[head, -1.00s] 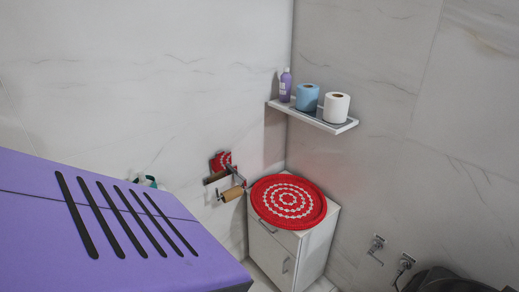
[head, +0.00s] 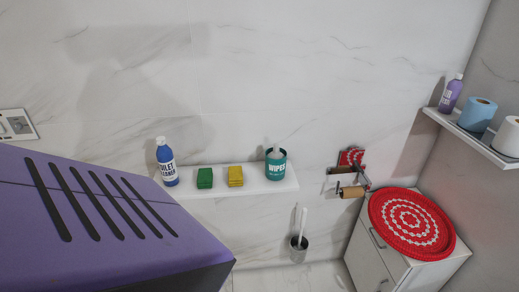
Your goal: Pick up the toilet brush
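The toilet brush (head: 303,227) is in the head view, below the right end of a white wall shelf. The brush head is hidden inside the holder. Neither of my grippers shows in the head view, so nothing is seen touching the brush.
The white shelf (head: 241,188) holds a blue toilet cleaner bottle (head: 166,162), green (head: 205,178) and yellow (head: 236,176) sponges and a wipes tub (head: 276,165). A white cabinet (head: 379,262) with a red mat (head: 411,222) stands right. A purple slotted surface (head: 190,252) fills the lower left.

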